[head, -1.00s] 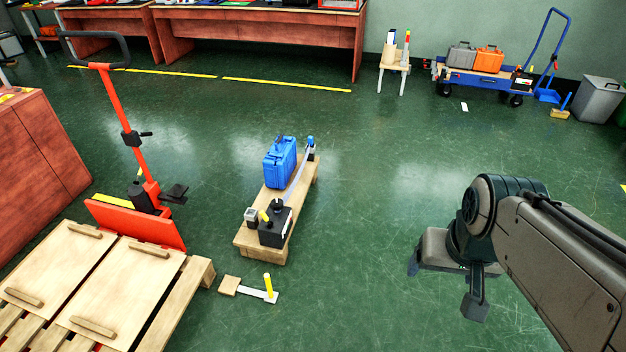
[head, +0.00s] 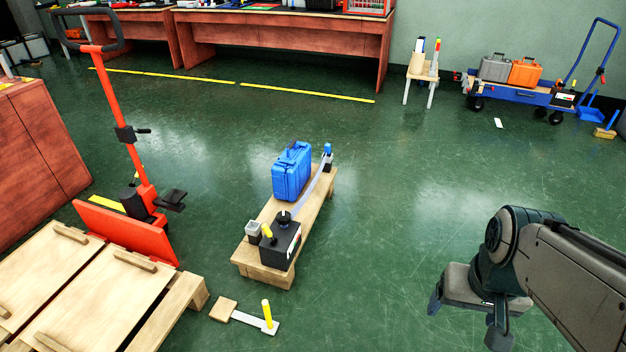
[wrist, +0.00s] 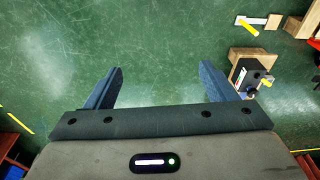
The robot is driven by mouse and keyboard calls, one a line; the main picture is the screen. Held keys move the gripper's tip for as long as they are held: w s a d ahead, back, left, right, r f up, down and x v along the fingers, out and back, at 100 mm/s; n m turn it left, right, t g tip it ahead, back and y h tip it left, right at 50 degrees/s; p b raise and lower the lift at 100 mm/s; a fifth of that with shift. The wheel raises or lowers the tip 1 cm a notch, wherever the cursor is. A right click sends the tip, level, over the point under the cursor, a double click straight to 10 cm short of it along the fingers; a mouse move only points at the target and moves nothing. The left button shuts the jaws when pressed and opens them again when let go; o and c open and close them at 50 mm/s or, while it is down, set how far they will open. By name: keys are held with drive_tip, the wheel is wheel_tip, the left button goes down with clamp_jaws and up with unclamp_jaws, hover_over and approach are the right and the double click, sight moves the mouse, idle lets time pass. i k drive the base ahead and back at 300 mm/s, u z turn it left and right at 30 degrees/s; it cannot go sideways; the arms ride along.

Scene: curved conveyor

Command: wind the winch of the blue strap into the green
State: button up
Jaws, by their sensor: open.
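A black winch box (head: 281,245) with a dark round top and a yellow knob stands on the near end of a low wooden bench (head: 318,205). The pale blue strap (head: 316,183) runs from it past a blue case (head: 292,172) to a small blue-topped post (head: 327,155) at the far end. A white label shows on the box; its gauge is too small to read. My gripper (head: 467,318) is open and empty, right of the bench and apart from it. In the wrist view my gripper (wrist: 160,85) has the winch (wrist: 248,76) beyond its right finger.
A grey bar with a yellow handle (head: 267,315) and a wood block lies on the floor before the bench. A wooden pallet (head: 190,300) and a red pallet truck (head: 130,235) stand left. A blue cart (head: 520,92) is at the back right. Floor right of the bench is clear.

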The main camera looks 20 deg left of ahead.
sight(283, 218)
drive_tip(key=k, duration=0.35)
drive_tip(key=u, duration=0.9)
drive_tip(key=i, duration=1.7)
drive_tip(key=u, duration=0.1)
